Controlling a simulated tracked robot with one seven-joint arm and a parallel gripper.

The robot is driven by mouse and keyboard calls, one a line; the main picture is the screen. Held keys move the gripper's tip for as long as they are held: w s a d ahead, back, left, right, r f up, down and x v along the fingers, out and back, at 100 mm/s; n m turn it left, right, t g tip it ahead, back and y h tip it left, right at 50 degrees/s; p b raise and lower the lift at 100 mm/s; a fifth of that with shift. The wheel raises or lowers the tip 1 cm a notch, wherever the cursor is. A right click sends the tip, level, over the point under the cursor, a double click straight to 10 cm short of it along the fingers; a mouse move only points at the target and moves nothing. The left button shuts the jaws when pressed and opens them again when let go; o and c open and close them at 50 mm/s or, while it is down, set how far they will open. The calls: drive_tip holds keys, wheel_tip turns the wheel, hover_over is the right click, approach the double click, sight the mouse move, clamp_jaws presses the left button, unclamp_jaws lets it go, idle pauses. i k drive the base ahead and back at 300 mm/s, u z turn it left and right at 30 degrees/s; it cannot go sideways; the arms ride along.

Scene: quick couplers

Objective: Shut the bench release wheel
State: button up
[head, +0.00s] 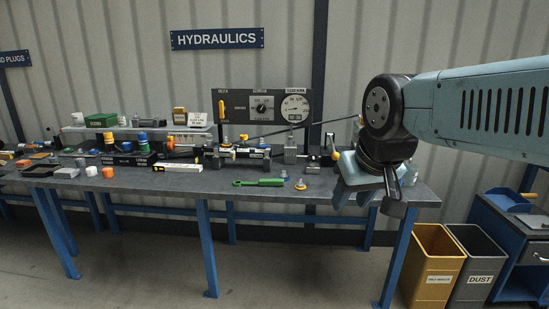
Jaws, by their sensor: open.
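I cannot make out the bench release wheel for sure. A black panel (236,125) at the back of the bench carries a yellow lever, a round dark knob (262,107) and a white dial gauge (295,108). Small fittings stand below it, among them an orange-tipped part (335,153) close to the left of my gripper. My gripper (354,197) is open and points down at the right end of the bench. No object shows between its fingers. My wrist and arm hide part of the bench's right end.

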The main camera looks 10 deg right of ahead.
sight(312, 158)
drive_tip(key=i, duration=1.45)
